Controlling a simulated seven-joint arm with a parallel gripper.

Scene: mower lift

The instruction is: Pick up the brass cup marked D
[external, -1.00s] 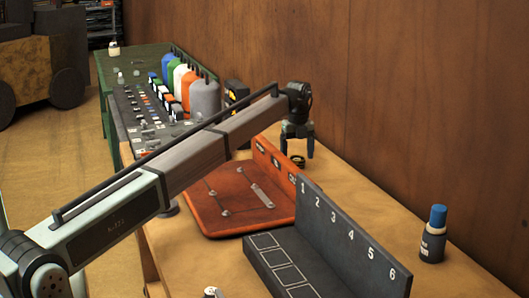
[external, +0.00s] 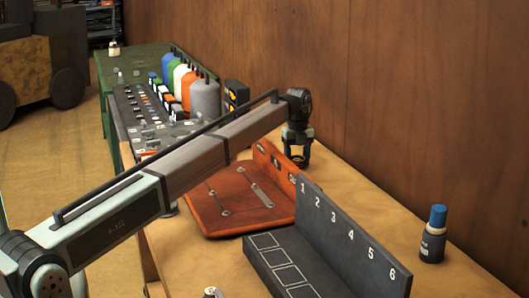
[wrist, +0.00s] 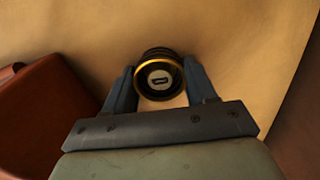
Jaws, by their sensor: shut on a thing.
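The cup (wrist: 160,61) is round and dark with a brass-gold rim and a pale disc bearing a dark mark in its middle. I cannot read the mark surely as a D. My gripper (external: 299,160) points down at the table behind the orange-brown board, and its fingers are shut on the cup. In the wrist view my gripper (wrist: 158,80) has one finger on each side of the cup. In the external view the cup is small and mostly hidden between the fingers.
The orange-brown board (external: 222,200) with its upright back edge lies close to the left of my gripper. A dark rack (external: 325,235) numbered 1 to 6 stands in front. A blue-capped bottle (external: 433,235) stands at right. The wooden wall (external: 420,120) is close behind.

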